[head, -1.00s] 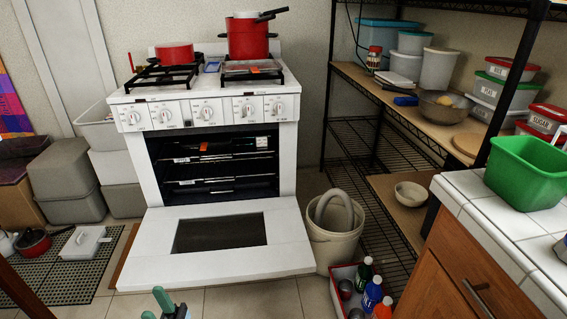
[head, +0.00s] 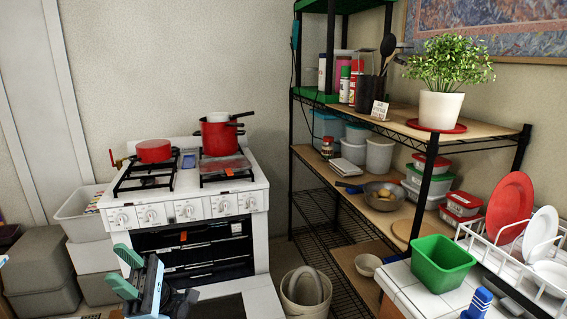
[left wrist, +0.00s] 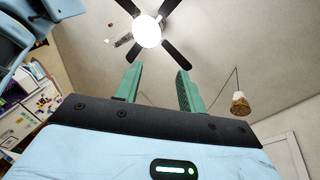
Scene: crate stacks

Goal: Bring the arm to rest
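My left gripper (head: 124,271) is at the lower left of the head view, in front of the stove. Its two green fingers are apart with nothing between them. In the left wrist view the open fingers (left wrist: 159,90) point up at the ceiling. My right gripper is not in view.
The white stove (head: 185,211) has red pots on top and its oven door (head: 255,297) is open. A bin (head: 305,296) stands right of it. A shelf rack (head: 431,160) and a tiled counter with a green tub (head: 442,266) are on the right. A ceiling fan (left wrist: 148,30) shows overhead.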

